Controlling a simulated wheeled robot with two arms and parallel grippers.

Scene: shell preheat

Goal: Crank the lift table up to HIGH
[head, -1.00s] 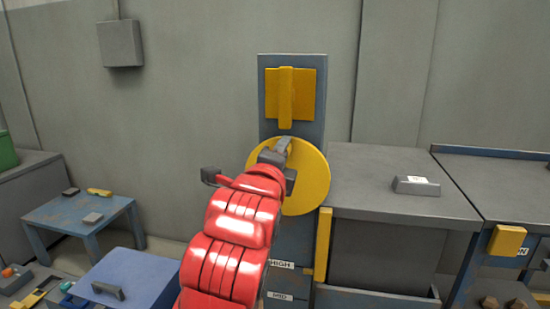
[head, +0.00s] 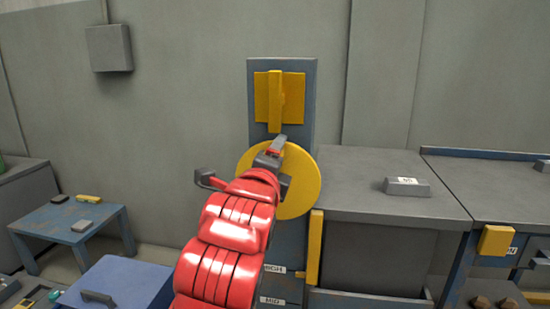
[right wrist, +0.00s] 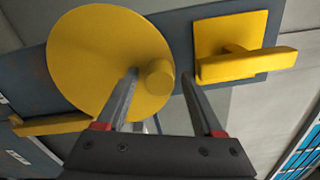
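The yellow crank wheel (head: 305,185) is on a grey-blue column (head: 310,110), with HIGH (head: 273,270) and MID (head: 271,300) labels lower down; my arm partly covers the wheel and HIGH label. My right gripper (head: 279,146) is at the wheel's upper part. In the right wrist view its fingers (right wrist: 160,72) are spread apart, with the wheel's round yellow knob (right wrist: 160,78) appearing between them. A gap shows beside the knob; whether either finger touches it is unclear. A yellow bar (head: 315,250) stands beside the labels. My left gripper is not in view.
Above the wheel is a yellow plate with an upright handle (head: 274,100), close to the right finger in the right wrist view. A grey cabinet (head: 390,200) stands right of the column. A blue table (head: 60,222) and blue box (head: 120,280) are at left.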

